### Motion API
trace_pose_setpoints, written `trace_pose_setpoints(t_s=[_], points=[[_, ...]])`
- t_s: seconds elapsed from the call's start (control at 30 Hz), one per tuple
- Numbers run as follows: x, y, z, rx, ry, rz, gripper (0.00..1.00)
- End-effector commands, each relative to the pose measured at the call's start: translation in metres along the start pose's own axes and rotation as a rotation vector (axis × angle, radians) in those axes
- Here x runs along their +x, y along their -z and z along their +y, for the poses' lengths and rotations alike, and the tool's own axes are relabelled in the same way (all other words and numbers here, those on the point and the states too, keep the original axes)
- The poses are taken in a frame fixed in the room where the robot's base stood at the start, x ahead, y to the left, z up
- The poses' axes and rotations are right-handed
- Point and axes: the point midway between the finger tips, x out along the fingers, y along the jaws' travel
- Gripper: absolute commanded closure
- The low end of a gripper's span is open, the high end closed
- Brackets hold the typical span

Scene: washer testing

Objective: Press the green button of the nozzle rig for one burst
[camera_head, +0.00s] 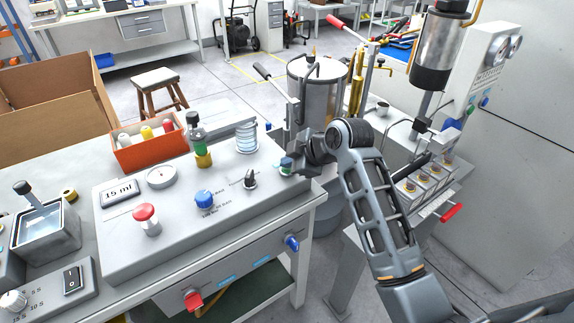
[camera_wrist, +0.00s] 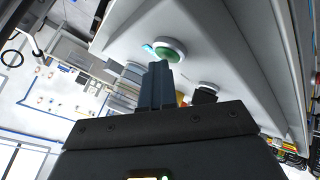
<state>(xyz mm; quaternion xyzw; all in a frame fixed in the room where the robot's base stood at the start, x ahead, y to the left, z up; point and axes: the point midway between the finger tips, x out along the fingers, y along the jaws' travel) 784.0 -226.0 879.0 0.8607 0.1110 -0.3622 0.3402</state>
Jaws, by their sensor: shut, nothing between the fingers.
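The green button (camera_wrist: 168,54) sits in a white ring on the sloped grey panel of the nozzle rig (camera_head: 175,235). In the head view the green button (camera_head: 285,161) shows at the panel's right end, partly hidden by my gripper (camera_head: 294,166). My gripper is shut and empty. In the wrist view its fingertips (camera_wrist: 160,66) overlap the lower edge of the button; I cannot tell whether they touch it. The panel also carries a red mushroom button (camera_head: 145,212), a blue knob (camera_head: 204,198) and a black knob (camera_head: 250,181).
A gauge (camera_head: 161,177), a green-and-yellow nozzle piece (camera_head: 203,155) and a clear ribbed cylinder (camera_head: 246,138) stand on the rig. An orange bin (camera_head: 150,152) is behind it. A metal tank (camera_head: 318,92) stands beyond my gripper, and a fixture with a red handle (camera_head: 452,213) is to the right.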

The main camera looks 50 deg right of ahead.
Motion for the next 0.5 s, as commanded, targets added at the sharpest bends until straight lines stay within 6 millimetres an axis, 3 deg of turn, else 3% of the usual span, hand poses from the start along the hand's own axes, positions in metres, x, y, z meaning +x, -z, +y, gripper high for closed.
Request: trace_pose_setpoints(t_s=[0.23, 0.5], points=[[-0.003, 0.002, 0.002, 0.0, 0.001, 0.0, 1.0], [-0.021, 0.015, 0.015, 0.0, -0.001, 0.001, 1.0]])
